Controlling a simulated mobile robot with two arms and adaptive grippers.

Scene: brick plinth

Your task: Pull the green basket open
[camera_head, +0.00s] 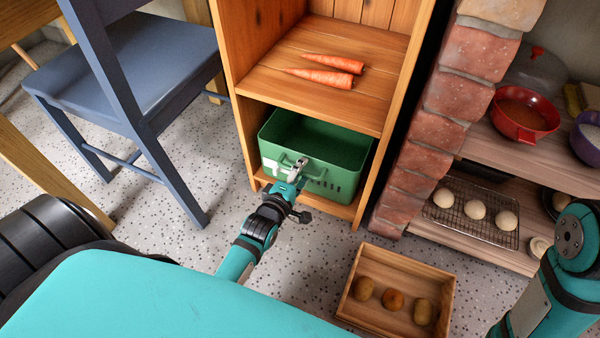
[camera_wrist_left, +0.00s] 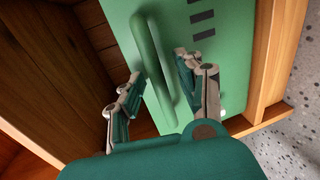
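The green basket (camera_head: 335,184) sits in the lower compartment of a wooden shelf, below the carrots. In the left wrist view its green front (camera_wrist_left: 215,55) has dark slots and a raised green bar handle (camera_wrist_left: 145,35). My left gripper (camera_head: 293,170) is at the basket's front. In the left wrist view the left gripper (camera_wrist_left: 157,68) is open, with one finger on each side of the handle and gaps visible beside it. I cannot tell whether a finger touches the basket. My right arm shows at the lower right, but its gripper is out of view.
Carrots (camera_head: 325,70) lie on the shelf board (camera_head: 310,100) above. A wooden crate (camera_head: 385,262) with potatoes stands on the floor in front. A blue chair (camera_head: 140,70) is at left, a brick pillar (camera_head: 440,130) at right. Speckled floor is clear before the basket.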

